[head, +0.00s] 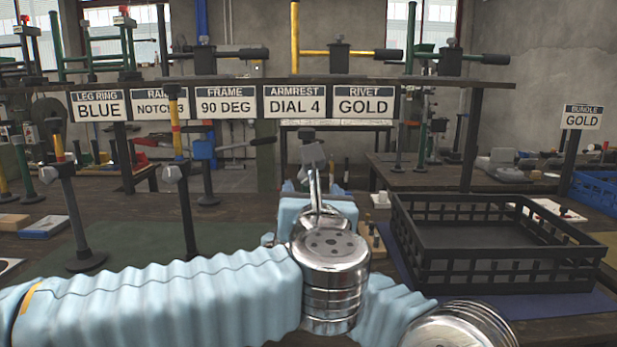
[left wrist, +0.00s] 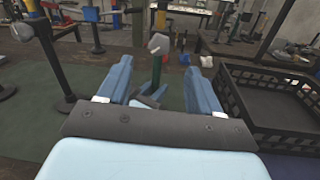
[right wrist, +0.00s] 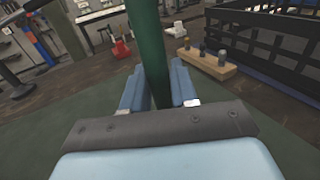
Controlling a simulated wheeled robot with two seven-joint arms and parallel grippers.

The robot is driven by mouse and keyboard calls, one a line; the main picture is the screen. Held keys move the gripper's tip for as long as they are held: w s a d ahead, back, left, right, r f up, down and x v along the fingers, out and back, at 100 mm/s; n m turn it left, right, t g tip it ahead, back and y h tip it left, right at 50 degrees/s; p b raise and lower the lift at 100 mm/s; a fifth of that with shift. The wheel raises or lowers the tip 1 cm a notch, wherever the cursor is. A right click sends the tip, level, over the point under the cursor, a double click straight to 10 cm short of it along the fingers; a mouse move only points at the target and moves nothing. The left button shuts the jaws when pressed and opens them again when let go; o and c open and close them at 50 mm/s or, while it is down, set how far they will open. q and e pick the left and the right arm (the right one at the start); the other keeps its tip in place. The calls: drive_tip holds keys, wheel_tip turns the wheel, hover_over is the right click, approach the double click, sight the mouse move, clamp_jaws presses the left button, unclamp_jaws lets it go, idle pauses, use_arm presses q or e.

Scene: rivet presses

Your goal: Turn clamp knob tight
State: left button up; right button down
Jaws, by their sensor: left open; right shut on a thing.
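A grey clamp knob (left wrist: 159,44) tops a dark green post (right wrist: 148,40). The grey clamp also shows in the head view (head: 313,155), just beyond my left wrist. My left gripper (left wrist: 159,68) is open, its two blue fingers apart on either side of the post below the knob; I see no contact with the knob. My right gripper (right wrist: 157,75) is shut on the green post. Its blue fingers also show low on the post in the left wrist view (left wrist: 150,96). In the head view my wrists hide both sets of fingertips and the lower post.
A black crate (head: 490,278) stands on a blue mat at the right. A wooden block with several pegs (right wrist: 207,64) lies beside it. Two stands with clamps (head: 72,205) (head: 187,205) rise at the left. Signs (head: 230,102) hang behind. The green mat (head: 135,240) has bare room.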

sight(308, 177)
use_arm(q)
drive_tip(key=w, duration=0.9)
drive_tip(key=shift+w+a, duration=0.2)
drive_tip(key=shift+a, duration=0.05)
drive_tip(key=c, duration=1)
drive_tip(key=shift+c, duration=0.2)
